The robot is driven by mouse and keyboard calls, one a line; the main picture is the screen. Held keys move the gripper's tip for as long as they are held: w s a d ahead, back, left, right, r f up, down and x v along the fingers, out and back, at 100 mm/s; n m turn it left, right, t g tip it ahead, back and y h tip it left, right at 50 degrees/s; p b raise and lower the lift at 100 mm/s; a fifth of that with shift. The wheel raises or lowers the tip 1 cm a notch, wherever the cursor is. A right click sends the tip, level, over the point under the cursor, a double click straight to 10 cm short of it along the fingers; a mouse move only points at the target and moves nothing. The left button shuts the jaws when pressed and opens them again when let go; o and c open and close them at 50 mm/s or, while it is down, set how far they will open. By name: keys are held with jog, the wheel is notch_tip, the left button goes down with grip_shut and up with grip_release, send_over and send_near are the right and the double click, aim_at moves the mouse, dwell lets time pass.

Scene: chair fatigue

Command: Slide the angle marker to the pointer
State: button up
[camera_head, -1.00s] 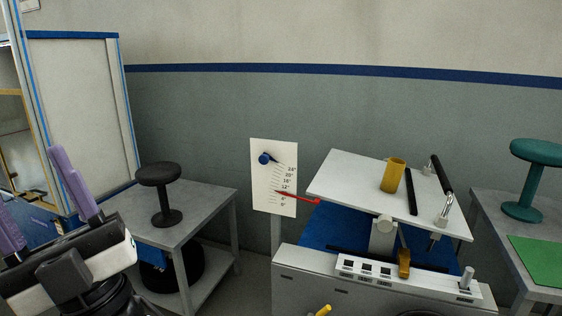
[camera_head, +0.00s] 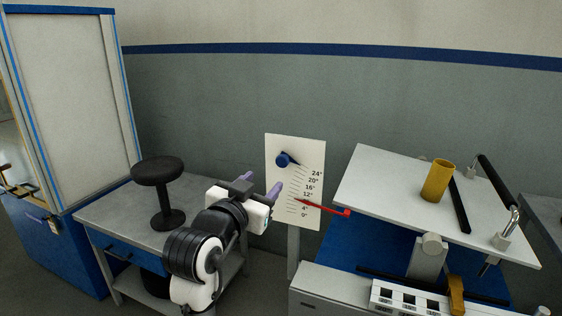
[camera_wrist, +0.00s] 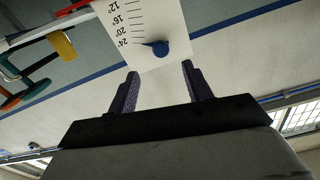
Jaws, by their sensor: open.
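The angle marker is a blue round knob with a dark tip (camera_head: 283,159), near the top of a white scale board (camera_head: 280,205) marked 0° to 24°. It also shows in the wrist view (camera_wrist: 160,48), where the board appears upside down. The red pointer (camera_head: 325,207) crosses the lower scale, between the 4° and 12° labels, well below the marker. A red bit of it shows at the top of the wrist view (camera_wrist: 76,5). My gripper (camera_head: 262,184) is open and empty, just left of the board. In the wrist view its purple fingers (camera_wrist: 160,71) straddle the marker's direction, apart from it.
A tilted white plate (camera_head: 390,185) with a yellow cylinder (camera_head: 437,180) and a black-handled bar stands right of the board. A grey table (camera_head: 125,222) with a black stool (camera_head: 158,185) is behind and left of my arm. Wall space above the board is clear.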

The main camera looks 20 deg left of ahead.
aim_at(281, 164)
jog(key=w, duration=0.5)
jog(key=w+p, duration=0.1)
jog(key=w, duration=0.5)
jog(key=shift+w+d, duration=0.2)
jog(key=shift+w, duration=0.1)
jog(key=shift+c, duration=0.3)
grip_shut()
